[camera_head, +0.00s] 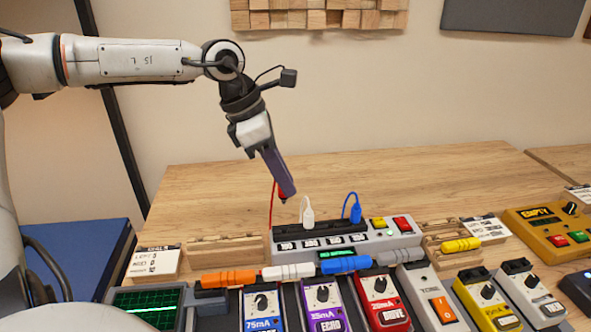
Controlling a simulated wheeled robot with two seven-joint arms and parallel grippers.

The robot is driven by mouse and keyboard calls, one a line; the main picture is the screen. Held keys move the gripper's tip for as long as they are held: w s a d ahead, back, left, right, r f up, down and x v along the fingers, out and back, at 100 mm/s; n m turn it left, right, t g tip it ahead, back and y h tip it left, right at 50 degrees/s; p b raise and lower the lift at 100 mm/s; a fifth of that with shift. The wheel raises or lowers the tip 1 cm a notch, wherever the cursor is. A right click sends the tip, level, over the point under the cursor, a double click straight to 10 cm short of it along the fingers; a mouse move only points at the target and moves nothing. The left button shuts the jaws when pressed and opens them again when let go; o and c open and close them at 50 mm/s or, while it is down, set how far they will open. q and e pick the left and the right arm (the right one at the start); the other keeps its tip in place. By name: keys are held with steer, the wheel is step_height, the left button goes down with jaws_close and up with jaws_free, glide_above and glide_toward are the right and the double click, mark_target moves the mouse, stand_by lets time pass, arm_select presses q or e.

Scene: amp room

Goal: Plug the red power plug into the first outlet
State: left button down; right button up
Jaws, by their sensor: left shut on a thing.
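My left gripper (284,193) comes down from the upper left and is shut on the red plug (283,200). Only a little of the plug shows at the fingertips. Its red cable (272,203) hangs down on the left, behind the power strip. The plug is above the left end of the grey power strip (372,243), apart from it. The strip has a black row of outlets with number labels below. A white plug (307,214) and a blue plug (354,212) stand upright in it. The leftmost outlet's opening is too small to make out. My right gripper is not in view.
Pedals, including a blue one (262,308), a purple one (324,303) and a red one (381,300), line the front. Orange (228,279), white and blue jacks lie behind them. A wooden holder (226,252) and label card (155,262) are left of the strip. The table behind is clear.

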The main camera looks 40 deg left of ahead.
mark_target(283, 204)
arm_select(q)
steer(key=shift+s+f+b, duration=0.2)
steer(key=shift+f+b, duration=0.1)
steer(key=shift+f, duration=0.3)
steer(key=shift+f+b, duration=0.5)
steer(key=shift+f, duration=0.35)
step_height(283, 204, down, 3)
steer(key=shift+w+r+b, duration=0.1)
steer(key=shift+r+b, duration=0.1)
steer(key=shift+b, duration=0.7)
steer(key=shift+f+b, duration=0.55)
steer(key=shift+f, duration=0.1)
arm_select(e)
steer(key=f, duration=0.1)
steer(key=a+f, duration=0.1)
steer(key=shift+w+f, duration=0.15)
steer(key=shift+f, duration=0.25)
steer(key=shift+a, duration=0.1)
arm_select(q)
steer(key=shift+w, duration=0.1)
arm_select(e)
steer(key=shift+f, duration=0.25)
arm_select(q)
steer(key=shift+b, duration=0.55)
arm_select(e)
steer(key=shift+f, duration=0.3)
